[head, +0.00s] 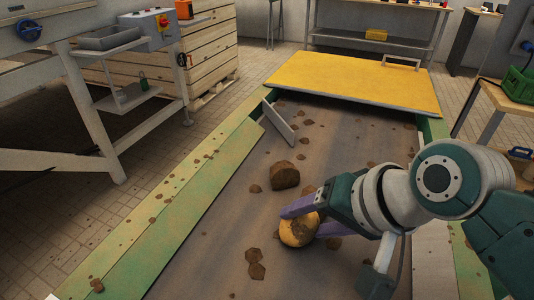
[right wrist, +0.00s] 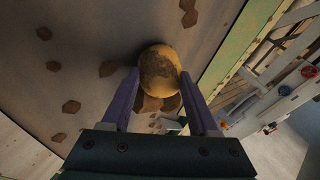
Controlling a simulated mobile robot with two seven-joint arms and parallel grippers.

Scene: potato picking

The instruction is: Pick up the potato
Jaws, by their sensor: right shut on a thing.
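A yellow-brown potato (head: 298,230) with dark dirt patches is on the conveyor belt area, between the purple fingers of my right gripper (head: 312,219). In the right wrist view the potato (right wrist: 160,70) sits between the two fingertips of the gripper (right wrist: 158,92), which is shut on it. Whether the potato touches the belt cannot be told. My left gripper is not in view.
The brown belt (head: 215,235) carries a large brown clod (head: 285,175) just beyond the potato and several small dirt lumps. Green side rails (head: 140,235) border it. A grey deflector plate (head: 279,121) and a yellow panel (head: 355,82) lie farther back.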

